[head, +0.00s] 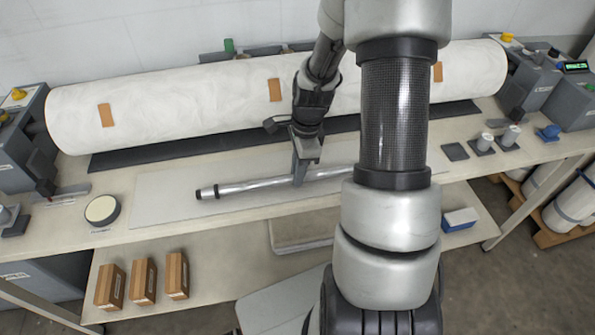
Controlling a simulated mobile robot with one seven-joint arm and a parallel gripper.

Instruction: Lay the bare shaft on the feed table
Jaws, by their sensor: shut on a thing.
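The bare shaft (245,187) is a slim silver rod with a black end at its left. It lies level over the pale grey mat on the feed table (70,222); I cannot tell whether it touches the mat. My gripper (299,178) points down from above and is shut on the shaft near the middle of its visible length. My arm hides the shaft's right end.
A large white roll (190,103) with orange tags spans the back of the table, above a dark strip. A round tape-like disc (102,210) sits at the left. Small posts (487,142) stand at the right. Brown boxes (144,281) are on the lower shelf.

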